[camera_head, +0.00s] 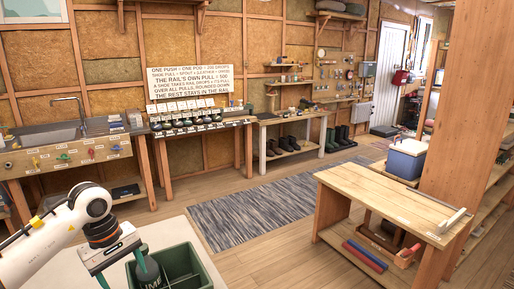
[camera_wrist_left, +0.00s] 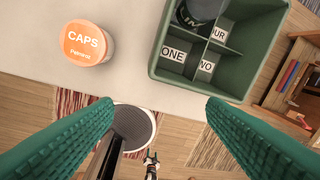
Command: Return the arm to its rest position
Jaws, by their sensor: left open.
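My left gripper (camera_head: 126,272) is over the near table at the lower left of the head view. In the left wrist view its two green fingers (camera_wrist_left: 160,104) are wide apart with nothing gripped between them. A green divided crate (camera_wrist_left: 244,72) is beyond the fingertips, with labels such as ONE and TWO in its compartments. It also shows in the head view (camera_head: 205,272). A dark, rounded container (camera_wrist_left: 198,12) stands in one compartment, cut by the frame's top. A small dark shape with green tips low in the wrist view may be my right gripper (camera_wrist_left: 151,158); its opening is unclear.
An orange-lidded CAPS tub (camera_wrist_left: 88,43) stands on the pale near table (camera_wrist_left: 35,35), left of the crate. A wooden bench (camera_head: 385,195) stands to the right, beside a thick wooden post (camera_head: 468,100). A grey rug (camera_head: 270,200) lies on open floor between the bench and wall tables.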

